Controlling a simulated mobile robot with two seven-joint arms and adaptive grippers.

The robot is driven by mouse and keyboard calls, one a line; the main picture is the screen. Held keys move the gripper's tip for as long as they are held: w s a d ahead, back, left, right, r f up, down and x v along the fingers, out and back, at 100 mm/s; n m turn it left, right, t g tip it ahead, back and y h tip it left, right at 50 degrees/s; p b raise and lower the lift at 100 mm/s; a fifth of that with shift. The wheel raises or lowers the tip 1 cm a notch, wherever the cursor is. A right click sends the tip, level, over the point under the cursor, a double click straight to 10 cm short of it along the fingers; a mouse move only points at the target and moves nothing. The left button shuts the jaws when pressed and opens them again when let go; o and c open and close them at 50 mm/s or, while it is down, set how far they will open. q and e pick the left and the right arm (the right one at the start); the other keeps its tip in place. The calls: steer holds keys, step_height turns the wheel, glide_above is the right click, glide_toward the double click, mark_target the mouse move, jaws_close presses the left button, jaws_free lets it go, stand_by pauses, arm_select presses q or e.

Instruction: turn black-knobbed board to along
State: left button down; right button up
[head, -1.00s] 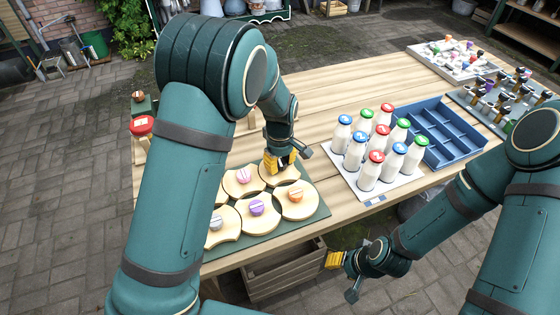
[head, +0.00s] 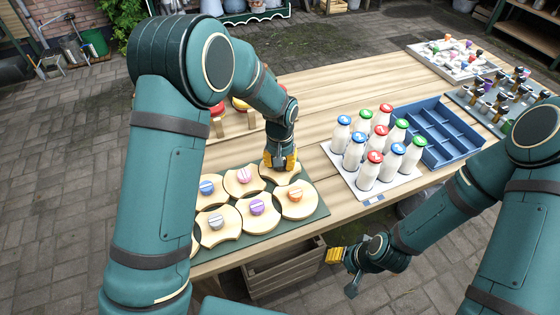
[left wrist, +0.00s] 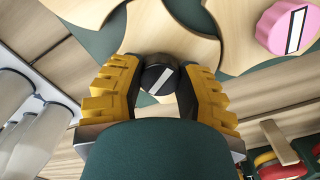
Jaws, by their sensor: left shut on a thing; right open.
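The black-knobbed board is a pale wooden piece (left wrist: 160,28) on the green mat (head: 309,210). Its black knob (left wrist: 160,76) with a white stripe sits between my left gripper's yellow fingers (left wrist: 158,88) in the left wrist view. My left gripper (head: 282,162) is shut on that knob at the far right corner of the mat and hides it in the head view. My right gripper (head: 337,256) is open and empty, off the table's front edge.
Neighbouring boards carry pink (head: 244,175), orange (head: 295,194), purple (head: 257,207), blue (head: 207,187) and grey knobs (head: 216,221). Milk bottles (head: 368,170) stand on a white tray to the right, beside a blue divided crate (head: 450,138). A wooden crate (head: 285,276) is below the table.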

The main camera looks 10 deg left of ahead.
arm_select(q)
steer(key=m, duration=0.6)
steer(key=shift+s+f, duration=0.1)
steer(key=shift+m, duration=0.4)
steer(key=c, duration=0.5)
jaws_free()
step_height(320, 180, up, 12)
steer(key=shift+r, duration=0.1)
stand_by(0.5)
